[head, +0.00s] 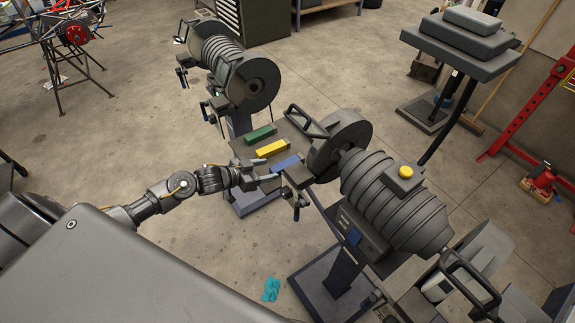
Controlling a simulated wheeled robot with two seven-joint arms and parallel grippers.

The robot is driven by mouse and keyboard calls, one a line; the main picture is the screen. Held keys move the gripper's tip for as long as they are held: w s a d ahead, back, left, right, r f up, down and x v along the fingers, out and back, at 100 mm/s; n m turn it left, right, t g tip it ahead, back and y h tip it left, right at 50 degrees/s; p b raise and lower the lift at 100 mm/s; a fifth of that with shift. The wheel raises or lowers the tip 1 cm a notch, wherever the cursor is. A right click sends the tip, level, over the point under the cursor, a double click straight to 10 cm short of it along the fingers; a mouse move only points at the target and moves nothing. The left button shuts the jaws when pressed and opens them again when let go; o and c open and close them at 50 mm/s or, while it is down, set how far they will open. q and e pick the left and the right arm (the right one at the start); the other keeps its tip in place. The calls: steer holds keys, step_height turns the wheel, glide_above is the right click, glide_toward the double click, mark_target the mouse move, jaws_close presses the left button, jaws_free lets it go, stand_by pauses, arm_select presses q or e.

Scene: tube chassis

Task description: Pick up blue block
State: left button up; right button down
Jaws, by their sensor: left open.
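The blue block (286,163) lies on a dark stand between two grinder-like machines, in the middle of the head view. A yellow block (272,149) and a green block (260,134) lie beyond it in a row. My left gripper (274,180) reaches in from the left and is open, close to the near side of the blue block. I cannot tell whether its fingers touch the block. Part of the blue block's right end is close to the near machine and partly hidden. My right gripper is not in view.
A large grey machine (395,205) with handles stands close on the right of the blocks. Another machine (232,70) stands behind on the left. A teal glove or cloth (271,289) lies on the floor. The floor at left is open.

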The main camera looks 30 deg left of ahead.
mark_target(283, 165)
arm_select(q)
steer(key=x, duration=0.2)
steer(key=shift+w+d+f, duration=0.1)
steer(key=shift+w+d, duration=0.05)
steer(key=shift+w, duration=0.25)
steer(key=p+x, duration=0.1)
steer(key=x, duration=0.4)
steer(key=shift+w+p, duration=0.1)
steer(key=shift+p, duration=0.25)
steer(key=shift+c, duration=0.2)
steer(key=c, duration=1)
